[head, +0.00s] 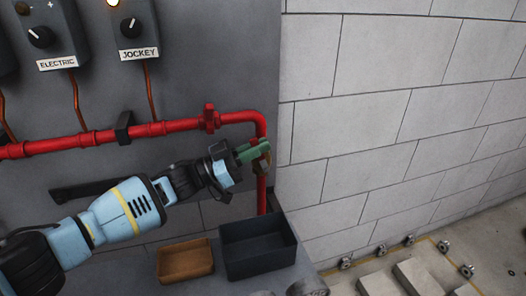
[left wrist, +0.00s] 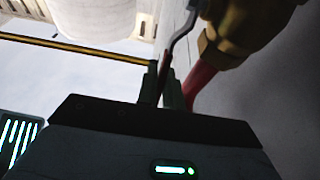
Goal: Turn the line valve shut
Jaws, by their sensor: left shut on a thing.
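The line valve (head: 264,167) is a brass body on the red pipe's downward run, just below the bend, mostly hidden behind my gripper in the head view. In the left wrist view the brass body (left wrist: 238,32) is at the top right, with its bent grey lever (left wrist: 183,30) reaching down to my fingers. My left gripper (head: 262,150) has green fingers and is at the valve. In the left wrist view its fingers (left wrist: 164,85) are shut on the lever's end, which looks dark red. My right gripper is not in view.
The red pipe (head: 185,127) runs along the grey panel, with a red fitting (head: 210,118) before the bend. A dark open bin (head: 262,265) and a brown tray (head: 185,262) stand below my arm. A block wall (head: 400,100) bounds the right.

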